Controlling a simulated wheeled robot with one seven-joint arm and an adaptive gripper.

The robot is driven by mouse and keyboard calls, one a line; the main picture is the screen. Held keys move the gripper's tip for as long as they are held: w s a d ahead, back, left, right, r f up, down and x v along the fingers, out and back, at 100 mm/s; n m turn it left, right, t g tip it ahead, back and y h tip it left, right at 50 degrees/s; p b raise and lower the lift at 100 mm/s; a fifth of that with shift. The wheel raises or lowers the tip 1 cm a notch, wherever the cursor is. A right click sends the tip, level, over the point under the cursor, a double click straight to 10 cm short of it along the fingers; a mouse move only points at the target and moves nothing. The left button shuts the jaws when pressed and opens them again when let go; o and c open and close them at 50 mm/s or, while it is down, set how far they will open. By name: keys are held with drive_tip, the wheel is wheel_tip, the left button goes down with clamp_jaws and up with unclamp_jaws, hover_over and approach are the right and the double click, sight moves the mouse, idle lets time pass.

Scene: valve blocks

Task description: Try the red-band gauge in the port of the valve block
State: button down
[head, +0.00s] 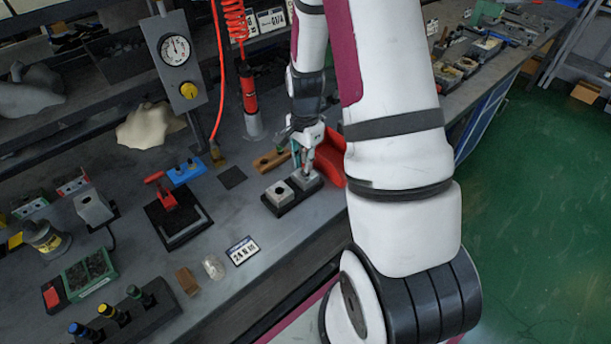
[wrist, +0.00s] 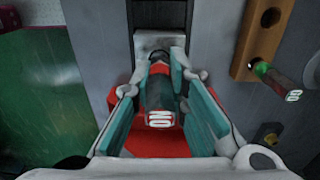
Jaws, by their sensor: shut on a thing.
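My gripper (head: 305,160) is over the right-hand grey valve block (head: 307,181) in the head view. In the wrist view my gripper (wrist: 162,62) is shut on a dark cylindrical gauge (wrist: 160,92) with a "NO" label at its near end. Its far end points at a grey block (wrist: 150,43). A second grey block (head: 280,191) stands to the left on the same black base.
A wooden rack (head: 266,161) lies just behind the blocks; in the wrist view it (wrist: 248,50) has an empty hole and a green-banded gauge (wrist: 276,82). A red bin (head: 331,158) is close on the right of my gripper. A sign (head: 242,250) lies in front.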

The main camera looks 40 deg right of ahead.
drive_tip(key=shift+r+p, duration=1.15)
drive_tip(key=shift+r, duration=1.7)
